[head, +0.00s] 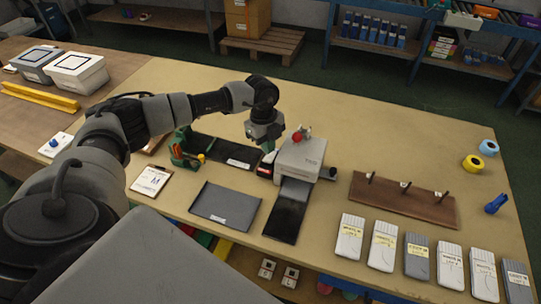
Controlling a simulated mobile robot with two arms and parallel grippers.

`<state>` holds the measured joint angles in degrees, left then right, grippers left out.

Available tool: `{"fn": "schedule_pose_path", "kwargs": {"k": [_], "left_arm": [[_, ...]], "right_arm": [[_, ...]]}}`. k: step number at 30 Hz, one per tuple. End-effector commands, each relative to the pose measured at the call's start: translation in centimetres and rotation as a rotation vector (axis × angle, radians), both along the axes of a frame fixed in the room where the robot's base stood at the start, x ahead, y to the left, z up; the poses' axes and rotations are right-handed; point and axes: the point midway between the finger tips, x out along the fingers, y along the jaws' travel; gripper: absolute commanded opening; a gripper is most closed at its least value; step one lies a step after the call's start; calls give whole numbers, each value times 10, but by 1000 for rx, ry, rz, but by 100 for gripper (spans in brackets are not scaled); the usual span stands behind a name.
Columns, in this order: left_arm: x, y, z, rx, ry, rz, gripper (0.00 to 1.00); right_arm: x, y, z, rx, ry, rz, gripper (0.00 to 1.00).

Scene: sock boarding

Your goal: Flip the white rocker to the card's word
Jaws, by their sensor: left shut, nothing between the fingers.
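My left gripper (268,147) points down just left of the grey-white machine (303,158), above the dark tray; its fingers look closed with nothing in them. The machine has a red knob (298,136) on top and a black board sloping from its front. A small white and red part (265,171) sits at the machine's lower left side; I cannot tell whether it is the white rocker or how it is set. A clipboard card (152,180) lies at left with a large letter like M; its smaller writing is too small to read. My right gripper is not in view.
A green caddy (184,148) and a dark tray (228,152) stand behind a grey tray (225,205). A brown hook rack (403,199) is right of the machine. Several white and grey sock packs (383,246) line the front right edge.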

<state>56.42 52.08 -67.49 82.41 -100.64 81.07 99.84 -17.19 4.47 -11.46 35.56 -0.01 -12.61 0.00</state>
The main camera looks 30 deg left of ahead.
Motion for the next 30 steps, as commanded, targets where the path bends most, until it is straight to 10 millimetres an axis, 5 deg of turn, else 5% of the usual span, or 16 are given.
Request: {"fn": "schedule_pose_path", "kwargs": {"k": [30], "left_arm": [[0,0,-8,0,0,0,0]], "right_arm": [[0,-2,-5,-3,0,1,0]]}}
